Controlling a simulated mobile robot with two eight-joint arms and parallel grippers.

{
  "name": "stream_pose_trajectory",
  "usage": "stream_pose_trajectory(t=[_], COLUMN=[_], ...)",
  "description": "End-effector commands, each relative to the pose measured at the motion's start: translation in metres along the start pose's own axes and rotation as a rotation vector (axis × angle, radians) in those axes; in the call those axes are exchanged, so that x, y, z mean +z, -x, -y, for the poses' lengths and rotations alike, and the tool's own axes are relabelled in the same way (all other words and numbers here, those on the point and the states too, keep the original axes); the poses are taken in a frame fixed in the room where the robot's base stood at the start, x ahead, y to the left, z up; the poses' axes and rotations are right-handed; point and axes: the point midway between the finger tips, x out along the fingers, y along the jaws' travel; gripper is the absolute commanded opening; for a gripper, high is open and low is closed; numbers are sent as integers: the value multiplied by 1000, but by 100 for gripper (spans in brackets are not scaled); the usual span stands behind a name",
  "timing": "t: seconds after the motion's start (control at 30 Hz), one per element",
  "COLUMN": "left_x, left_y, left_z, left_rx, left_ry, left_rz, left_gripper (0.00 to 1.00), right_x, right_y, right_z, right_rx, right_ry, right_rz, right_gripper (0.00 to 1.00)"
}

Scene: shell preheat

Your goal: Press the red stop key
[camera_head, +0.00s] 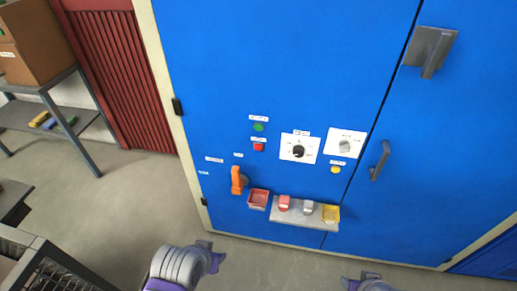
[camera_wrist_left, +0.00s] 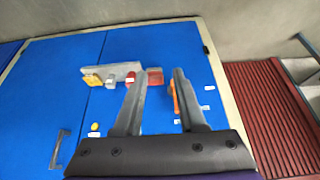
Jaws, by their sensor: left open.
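The red stop key (camera_head: 259,147) is a small red button on the blue cabinet front, just below a green key (camera_head: 258,127). In the left wrist view I cannot make out the red key; my own gripper may hide it. My left gripper (camera_head: 213,252) is low in front of the cabinet, below and left of the red key and well apart from it. Its two fingers stand open and empty in the left wrist view (camera_wrist_left: 156,76). My right gripper (camera_head: 362,279) shows only partly at the bottom edge, and its jaw state is unclear.
Around the keys are two dials (camera_head: 299,150) (camera_head: 346,145), a yellow button (camera_head: 335,169) and an orange handle (camera_head: 237,181). A ledge (camera_head: 300,219) with small bins juts out below. A door handle (camera_head: 380,160) sticks out at right. A shelf (camera_head: 60,80) stands left.

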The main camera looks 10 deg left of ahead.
Motion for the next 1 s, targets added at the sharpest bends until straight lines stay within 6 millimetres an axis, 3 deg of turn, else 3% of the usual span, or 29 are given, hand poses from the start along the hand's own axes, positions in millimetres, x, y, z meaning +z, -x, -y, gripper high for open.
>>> stream_pose_trajectory(t=[0.03, 0.2, 1.0], left_x=[0, 0, 0], left_y=[0, 0, 0], left_z=[0, 0, 0], left_rx=[0, 0, 0], left_ry=[0, 0, 0], left_rz=[0, 0, 0], left_gripper=[29, 0, 0], right_x=[0, 0, 0], right_y=[0, 0, 0], right_z=[0, 0, 0], right_rx=[0, 0, 0], right_ry=[0, 0, 0], right_rz=[0, 0, 0], right_gripper=[50, 50, 50])
